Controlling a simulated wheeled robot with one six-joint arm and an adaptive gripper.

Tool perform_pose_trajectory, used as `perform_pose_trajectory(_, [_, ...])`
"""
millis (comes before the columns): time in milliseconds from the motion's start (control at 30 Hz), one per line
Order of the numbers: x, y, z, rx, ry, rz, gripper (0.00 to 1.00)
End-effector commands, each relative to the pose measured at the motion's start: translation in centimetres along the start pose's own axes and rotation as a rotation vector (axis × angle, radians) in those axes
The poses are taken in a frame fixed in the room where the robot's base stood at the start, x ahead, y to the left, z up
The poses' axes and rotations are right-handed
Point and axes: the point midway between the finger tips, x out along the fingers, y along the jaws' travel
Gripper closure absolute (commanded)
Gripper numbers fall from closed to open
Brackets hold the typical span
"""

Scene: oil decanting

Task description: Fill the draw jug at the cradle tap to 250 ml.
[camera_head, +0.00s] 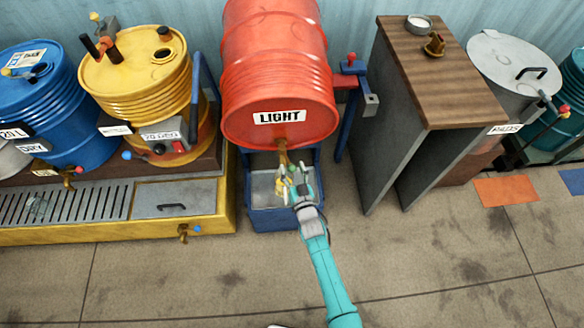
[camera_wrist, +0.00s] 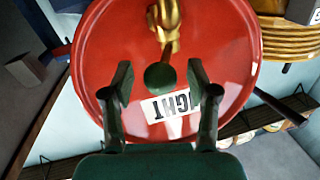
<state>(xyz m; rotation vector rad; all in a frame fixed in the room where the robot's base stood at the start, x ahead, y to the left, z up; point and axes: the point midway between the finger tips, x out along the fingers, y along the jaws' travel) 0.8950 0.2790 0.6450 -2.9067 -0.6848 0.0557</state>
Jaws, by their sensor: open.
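The red drum labelled LIGHT (camera_head: 278,80) lies on its side on a blue cradle (camera_head: 262,219). Its brass tap (camera_head: 282,157) sticks out low on the front face; the tap also shows in the wrist view (camera_wrist: 166,28). My gripper (camera_head: 293,184) is open just below and in front of the tap. In the wrist view, a dark green round knob (camera_wrist: 160,76) shows between the open fingers, and I see no grip on it.
A grated drip tray (camera_head: 72,200) with a yellow frame is at left, below a yellow drum (camera_head: 135,75) and a blue drum (camera_head: 50,90). A wood-topped stand (camera_head: 440,75) is at right. The front floor is clear.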

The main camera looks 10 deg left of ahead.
Motion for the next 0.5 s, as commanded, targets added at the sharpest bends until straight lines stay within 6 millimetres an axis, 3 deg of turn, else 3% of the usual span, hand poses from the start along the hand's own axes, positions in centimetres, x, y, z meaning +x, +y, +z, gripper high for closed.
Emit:
perform_pose_trajectory(400, [0.72,-0.01,0.00,-0.001,0.000,0.000,0.41])
perform_pose_trajectory(433, [0.72,-0.01,-0.01,-0.001,0.000,0.000,0.43])
perform_pose_trajectory(500, [0.72,-0.01,-0.01,-0.001,0.000,0.000,0.61])
